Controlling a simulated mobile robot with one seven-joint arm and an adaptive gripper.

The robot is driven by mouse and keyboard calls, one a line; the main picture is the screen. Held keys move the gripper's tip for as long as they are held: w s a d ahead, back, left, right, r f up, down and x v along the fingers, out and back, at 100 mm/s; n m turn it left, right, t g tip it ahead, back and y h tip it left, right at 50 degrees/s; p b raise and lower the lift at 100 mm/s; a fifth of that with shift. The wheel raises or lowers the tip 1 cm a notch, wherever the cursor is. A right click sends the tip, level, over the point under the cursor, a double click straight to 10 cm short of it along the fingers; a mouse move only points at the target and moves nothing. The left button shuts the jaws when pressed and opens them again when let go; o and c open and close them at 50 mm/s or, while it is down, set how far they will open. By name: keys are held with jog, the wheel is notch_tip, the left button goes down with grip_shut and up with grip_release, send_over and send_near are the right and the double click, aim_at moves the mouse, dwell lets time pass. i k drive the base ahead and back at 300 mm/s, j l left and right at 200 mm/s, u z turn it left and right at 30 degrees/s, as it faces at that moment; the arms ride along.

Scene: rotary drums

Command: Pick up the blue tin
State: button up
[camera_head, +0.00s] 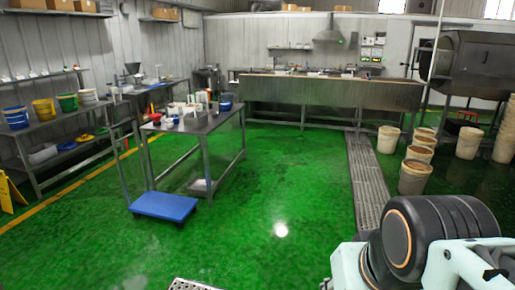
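A small dark blue container (225,102) stands at the right back of the steel table (205,124), among other small items. It may be the blue tin, but it is too small to tell. A larger blue bucket (16,118) sits on the left shelf rack. My arm shows at the bottom right as a black joint and pale links, far from the table. My gripper is not in view.
A blue platform trolley (164,206) stands before the steel table. A yellow floor sign (10,193) is at the left edge. Several pale buckets (415,177) stand on the right beside a floor drain grate (366,182). The green floor in the middle is clear.

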aim_at(175, 119)
jog(key=i+l+z, duration=0.1)
jog(key=i+z, duration=0.2)
jog(key=i, duration=2.65)
jog(key=i+l+u, duration=0.1)
jog(key=i, duration=0.45)
jog(key=i+u, duration=0.35)
jog(key=i, duration=0.15)
jog(key=i+u, duration=0.35)
jog(key=i, duration=0.15)
jog(key=i+u, duration=0.15)
jog(key=i, duration=0.4)
jog(key=i+u, duration=0.15)
jog(key=i, duration=0.45)
jog(key=i+u, duration=0.15)
jog(key=i, duration=0.45)
jog(key=i+l+u, duration=0.15)
jog(key=i, duration=0.4)
jog(key=i+l+u, duration=0.2)
jog(key=u, duration=0.2)
jog(key=i+l+u, duration=0.5)
jog(key=u, duration=0.25)
jog(key=i+l+u, duration=0.1)
jog(key=u, duration=0.2)
jog(key=l+u, duration=0.2)
jog(key=u, duration=0.15)
jog(key=i+l, duration=0.05)
